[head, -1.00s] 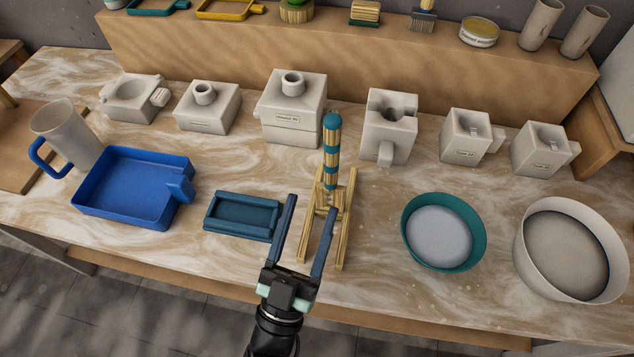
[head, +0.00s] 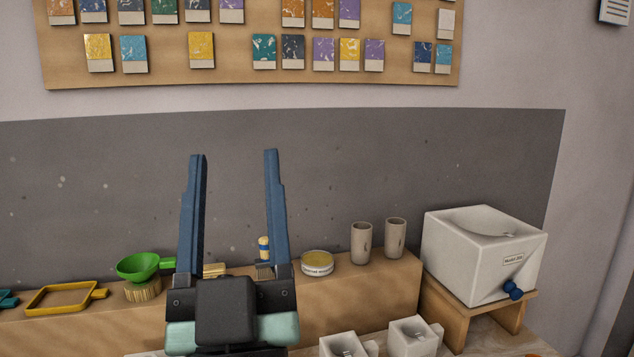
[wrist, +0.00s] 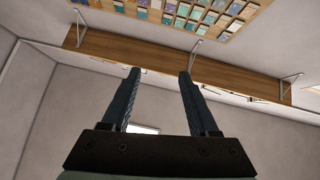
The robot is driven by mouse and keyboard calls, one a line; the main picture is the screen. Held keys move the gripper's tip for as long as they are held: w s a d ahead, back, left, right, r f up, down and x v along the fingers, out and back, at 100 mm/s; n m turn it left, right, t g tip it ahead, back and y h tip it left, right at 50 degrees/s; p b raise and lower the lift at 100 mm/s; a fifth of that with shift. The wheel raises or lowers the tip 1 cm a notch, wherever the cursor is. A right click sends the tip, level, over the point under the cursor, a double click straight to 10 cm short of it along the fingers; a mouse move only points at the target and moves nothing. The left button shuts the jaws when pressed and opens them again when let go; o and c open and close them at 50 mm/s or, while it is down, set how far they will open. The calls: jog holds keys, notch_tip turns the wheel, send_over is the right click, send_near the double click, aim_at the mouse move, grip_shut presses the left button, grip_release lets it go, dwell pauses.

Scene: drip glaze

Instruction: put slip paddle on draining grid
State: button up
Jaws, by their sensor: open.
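My gripper (head: 234,155) is open and empty, with its two blue fingers pointing up in front of the grey wall band. In the wrist view (wrist: 158,73) the fingers are apart with nothing between them. I cannot make out the slip paddle or the draining grid in the present views. The worktop where most of the wares stood is mostly below the head view.
A wooden ledge (head: 365,290) holds a yellow frame (head: 62,298), a green funnel-like piece (head: 138,266), a tin (head: 317,263) and two beakers (head: 361,243). A white tapped box (head: 480,252) stands right. A tile board (head: 240,72) hangs above.

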jog(key=s+d+r+m+h, duration=0.2)
jog(key=s+d+r+h, duration=0.2)
jog(key=r, duration=0.5)
jog(key=s+d, duration=0.2)
jog(key=shift+d+r+m+t+h, duration=0.2)
jog(key=shift+d+m+t+h, duration=0.1)
jog(key=shift+d+m+t, duration=0.1)
jog(key=shift+a, duration=0.1)
